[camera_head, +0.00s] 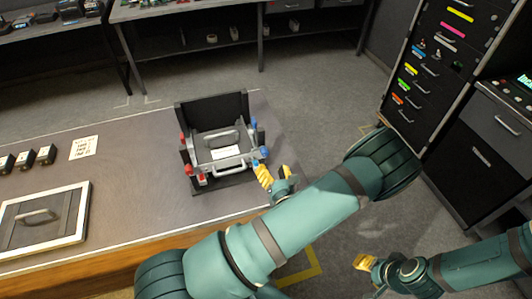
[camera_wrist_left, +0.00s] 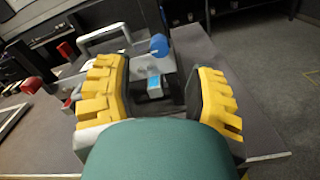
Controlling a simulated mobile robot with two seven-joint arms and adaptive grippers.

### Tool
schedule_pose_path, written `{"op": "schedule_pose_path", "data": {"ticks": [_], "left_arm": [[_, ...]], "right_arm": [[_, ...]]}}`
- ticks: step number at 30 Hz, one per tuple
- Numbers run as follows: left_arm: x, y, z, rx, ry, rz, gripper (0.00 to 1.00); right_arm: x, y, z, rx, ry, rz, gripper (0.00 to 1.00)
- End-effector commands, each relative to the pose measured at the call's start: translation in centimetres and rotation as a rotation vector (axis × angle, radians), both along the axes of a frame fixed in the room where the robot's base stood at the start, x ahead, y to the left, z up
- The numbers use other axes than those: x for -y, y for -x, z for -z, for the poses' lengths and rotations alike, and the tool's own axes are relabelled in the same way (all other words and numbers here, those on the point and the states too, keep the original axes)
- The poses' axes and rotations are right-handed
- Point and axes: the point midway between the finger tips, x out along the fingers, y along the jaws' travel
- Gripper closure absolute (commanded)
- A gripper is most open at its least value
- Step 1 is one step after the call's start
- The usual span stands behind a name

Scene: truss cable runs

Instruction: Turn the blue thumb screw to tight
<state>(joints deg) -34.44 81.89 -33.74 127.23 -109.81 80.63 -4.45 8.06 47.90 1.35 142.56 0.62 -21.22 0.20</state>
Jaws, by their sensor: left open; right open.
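A dark open-topped case (camera_head: 212,108) with a grey metal front frame and handle stands on the table. Blue knobs are on its right side: one at the back corner (camera_head: 253,124) and one at the front corner (camera_head: 265,152). In the left wrist view a round blue knob (camera_wrist_left: 159,45) lies just beyond the fingertips, with a small light-blue part (camera_wrist_left: 155,80) between the fingers. I cannot tell which knob is the thumb screw. My left gripper (camera_head: 275,176) is open, empty, at the case's front right corner. My right gripper (camera_head: 365,262) is open and empty, low over the floor, away from the case.
Red knobs (camera_head: 188,169) are on the case's left side. A white-framed panel with a handle (camera_head: 77,236), a paper note (camera_head: 84,148) and small black blocks (camera_head: 26,159) lie left on the table (camera_head: 140,170). A drawer cabinet (camera_head: 432,70) stands right, beyond open floor.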

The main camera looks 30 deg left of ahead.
Motion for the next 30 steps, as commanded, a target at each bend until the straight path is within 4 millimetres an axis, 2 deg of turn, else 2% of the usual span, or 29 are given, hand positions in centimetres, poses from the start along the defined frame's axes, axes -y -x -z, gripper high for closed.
{"op": "schedule_pose_path", "data": {"ticks": [3, 10, 15, 24, 25, 29, 30], "left_arm": [[-1.9, -1.5, 0.0, 0.003, 0.0, -0.004, 0.44], [-4.3, -3.6, 0.0, 0.0, 0.0, -0.002, 0.44], [-5.1, -4.3, 0.0, 0.0, 0.0, -0.001, 0.44], [-5.2, -4.4, 0.0, 0.0, 0.0, -0.001, 0.44], [-5.2, -4.4, 0.0, 0.0, 0.0, -0.001, 0.49], [-5.2, -4.4, 0.0, 0.0, 0.0, -0.001, 0.95], [-5.2, -4.4, 0.0, 0.0, 0.0, -0.001, 1.0]], "right_arm": [[0.0, 0.0, -0.1, 0.0, 0.0, 0.0, 0.53], [0.0, 0.0, -0.2, -0.001, -0.001, 0.0, 0.53], [0.0, 0.0, -0.2, -0.001, -0.001, 0.0, 0.53], [0.0, 0.0, -0.2, 0.0, 0.0, 0.0, 0.53], [0.0, 0.0, -0.2, 0.0, 0.0, 0.0, 0.53], [0.0, 0.0, -0.2, 0.0, 0.0, 0.0, 0.53], [0.0, 0.0, -0.2, 0.0, 0.0, 0.0, 0.53]]}}
